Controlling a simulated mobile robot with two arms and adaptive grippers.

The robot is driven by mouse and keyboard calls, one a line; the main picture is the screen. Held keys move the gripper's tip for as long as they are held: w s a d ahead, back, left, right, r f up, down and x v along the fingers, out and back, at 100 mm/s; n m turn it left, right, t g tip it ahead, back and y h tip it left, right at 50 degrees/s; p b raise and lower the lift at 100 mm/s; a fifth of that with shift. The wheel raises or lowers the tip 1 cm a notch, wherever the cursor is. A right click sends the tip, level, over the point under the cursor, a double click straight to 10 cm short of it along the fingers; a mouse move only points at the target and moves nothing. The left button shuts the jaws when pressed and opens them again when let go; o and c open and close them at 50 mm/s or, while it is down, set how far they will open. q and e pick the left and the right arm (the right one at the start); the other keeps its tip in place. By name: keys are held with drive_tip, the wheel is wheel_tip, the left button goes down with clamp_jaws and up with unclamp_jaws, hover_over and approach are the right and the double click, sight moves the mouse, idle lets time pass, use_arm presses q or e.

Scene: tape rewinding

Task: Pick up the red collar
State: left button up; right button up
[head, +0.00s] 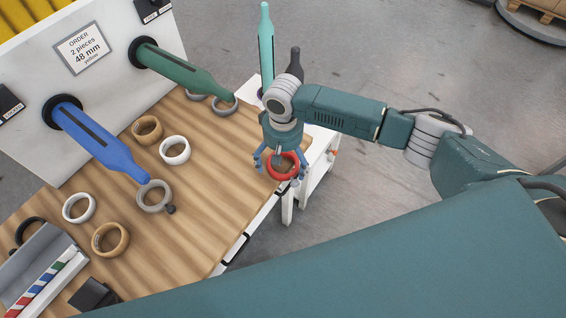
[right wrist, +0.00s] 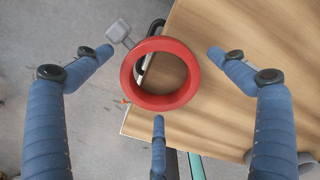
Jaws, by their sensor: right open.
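The red collar (head: 283,177) is a thick ring at the table's right corner, under my right gripper (head: 280,164). In the right wrist view the collar (right wrist: 160,101) sits between the three blue fingers of the right gripper (right wrist: 160,74). The fingers are spread open around it, with visible gaps on all sides, and do not touch it. The collar overlaps the table edge in that view; I cannot tell whether it rests on the top or is above it. My left gripper is not in view.
The wooden table (head: 205,235) holds white, tan and grey rings. Blue (head: 100,140) and green (head: 180,70) bottle-shaped spindles stick out from a white panel (head: 30,110) with an order sign. A teal bottle-shaped piece (head: 266,45) stands behind the right gripper.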

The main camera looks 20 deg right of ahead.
drive_tip(key=shift+c, duration=0.3)
drive_tip(key=c, duration=1.3)
drive_tip(key=shift+c, duration=0.2)
drive_tip(key=shift+r, duration=0.15)
